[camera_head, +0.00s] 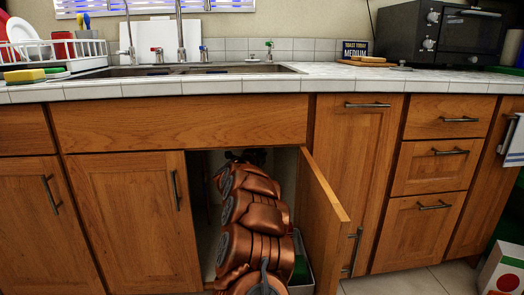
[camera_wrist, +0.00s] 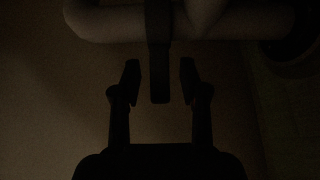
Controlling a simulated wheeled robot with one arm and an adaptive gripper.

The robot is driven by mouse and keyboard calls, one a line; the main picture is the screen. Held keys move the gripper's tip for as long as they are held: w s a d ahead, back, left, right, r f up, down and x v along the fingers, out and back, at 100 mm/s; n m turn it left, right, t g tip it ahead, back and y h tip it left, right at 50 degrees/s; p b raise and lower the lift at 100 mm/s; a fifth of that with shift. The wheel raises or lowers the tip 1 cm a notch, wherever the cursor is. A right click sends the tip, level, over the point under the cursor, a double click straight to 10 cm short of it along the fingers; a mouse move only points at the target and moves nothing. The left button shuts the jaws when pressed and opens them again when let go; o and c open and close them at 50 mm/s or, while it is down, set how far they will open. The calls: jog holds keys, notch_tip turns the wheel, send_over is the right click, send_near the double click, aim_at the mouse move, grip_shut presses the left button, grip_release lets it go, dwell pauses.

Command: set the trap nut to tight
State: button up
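My gripper (camera_wrist: 160,76) is open, one finger on each side of the tab's lower end, with a gap on both sides. Nut markings cannot be read.
The open cabinet door (camera_head: 322,222) stands close to the right of my arm. A closed door (camera_head: 134,222) is at its left. A dark round shape (camera_wrist: 292,58) shows at the right of the wrist view. The sink (camera_head: 185,70) is above.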

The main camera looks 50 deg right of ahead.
grip_shut()
dwell(0.4)
